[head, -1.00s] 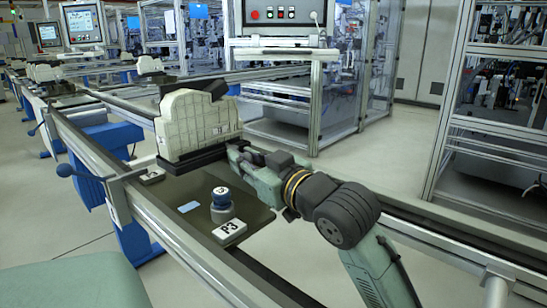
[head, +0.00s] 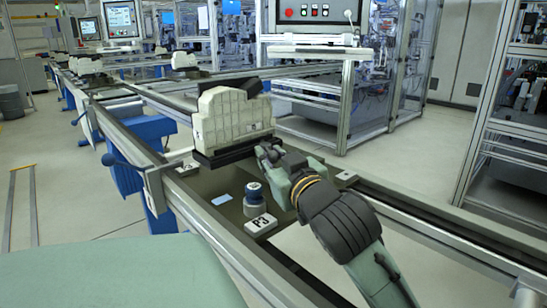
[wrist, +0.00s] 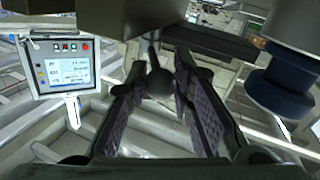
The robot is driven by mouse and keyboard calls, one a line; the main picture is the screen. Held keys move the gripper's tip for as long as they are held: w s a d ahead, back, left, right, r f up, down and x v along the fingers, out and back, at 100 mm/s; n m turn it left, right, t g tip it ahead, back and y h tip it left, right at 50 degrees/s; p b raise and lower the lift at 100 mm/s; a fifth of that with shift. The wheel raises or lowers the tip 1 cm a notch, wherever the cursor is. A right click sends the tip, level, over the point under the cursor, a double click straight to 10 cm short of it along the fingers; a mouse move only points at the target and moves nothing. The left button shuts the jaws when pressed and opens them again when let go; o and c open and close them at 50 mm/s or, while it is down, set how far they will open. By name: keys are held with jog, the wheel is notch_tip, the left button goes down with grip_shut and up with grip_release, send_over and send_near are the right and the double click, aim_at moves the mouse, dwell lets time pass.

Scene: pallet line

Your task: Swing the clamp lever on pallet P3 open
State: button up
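Pallet P3 (head: 208,186) is a dark plate on the conveyor with a white "P3" label block (head: 261,225). A pale casting (head: 232,118) stands upright in a black holder on it. My gripper (head: 266,152) is at the casting's lower right corner. In the wrist view its fingers (wrist: 159,76) stand open on either side of a dark ball knob (wrist: 160,84) on a thin stem, apparently the clamp lever. Whether they touch it is unclear. My gripper hides the lever in the head view.
A light blue card (head: 221,199) lies on the plate. Conveyor rails (head: 440,222) run to the right. A control panel (head: 318,11) and a glazed machine cell (head: 385,75) stand behind.

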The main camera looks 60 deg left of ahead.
jog(key=o, duration=0.4)
jog(key=shift+w, duration=0.1)
dwell(0.3)
